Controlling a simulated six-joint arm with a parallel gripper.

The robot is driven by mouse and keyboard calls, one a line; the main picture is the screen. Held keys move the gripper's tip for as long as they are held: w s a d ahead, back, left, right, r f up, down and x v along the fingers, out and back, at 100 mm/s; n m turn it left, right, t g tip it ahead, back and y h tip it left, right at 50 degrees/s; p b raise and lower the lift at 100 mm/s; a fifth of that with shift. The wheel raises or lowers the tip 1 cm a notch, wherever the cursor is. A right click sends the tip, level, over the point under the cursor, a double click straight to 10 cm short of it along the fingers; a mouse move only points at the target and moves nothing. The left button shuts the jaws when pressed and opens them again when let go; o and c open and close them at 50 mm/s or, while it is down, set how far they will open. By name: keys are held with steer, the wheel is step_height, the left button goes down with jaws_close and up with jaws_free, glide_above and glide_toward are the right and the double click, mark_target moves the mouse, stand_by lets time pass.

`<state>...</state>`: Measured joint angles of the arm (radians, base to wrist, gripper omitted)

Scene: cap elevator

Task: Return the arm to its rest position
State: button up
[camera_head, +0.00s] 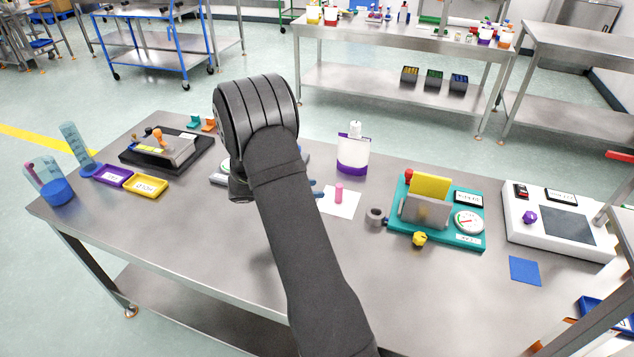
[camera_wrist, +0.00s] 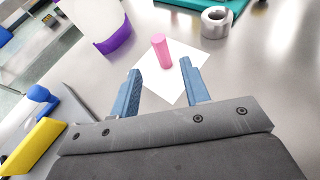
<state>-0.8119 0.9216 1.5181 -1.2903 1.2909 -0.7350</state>
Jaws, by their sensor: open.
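My arm (camera_head: 290,220) reaches up over the steel table in the head view, its large black joint above the table's middle. My gripper (camera_wrist: 160,80) shows in the wrist view with its two blue fingers apart and nothing between them. In the head view it is mostly hidden behind my arm, with a blue fingertip showing by the white sheet. A pink cylinder (camera_wrist: 161,50) stands upright on a white sheet (camera_wrist: 186,78), beyond the fingertips and apart from them. The cylinder (camera_head: 339,192) also shows right of my arm in the head view.
A purple-banded container (camera_head: 353,153) stands behind the sheet. A teal panel (camera_head: 475,237) with a gauge, a grey ring (camera_head: 376,217) and a white device (camera_head: 520,235) are to the right. A black tray (camera_head: 130,160) and purple and yellow bins (camera_head: 146,186) are left.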

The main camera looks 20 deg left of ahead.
steer(key=x, duration=1.2)
steer(key=shift+d+f, duration=0.1)
steer(key=shift+f, duration=0.05)
step_height(320, 180, up, 2)
steer(key=shift+r, duration=0.85)
steer(key=shift+f, duration=0.1)
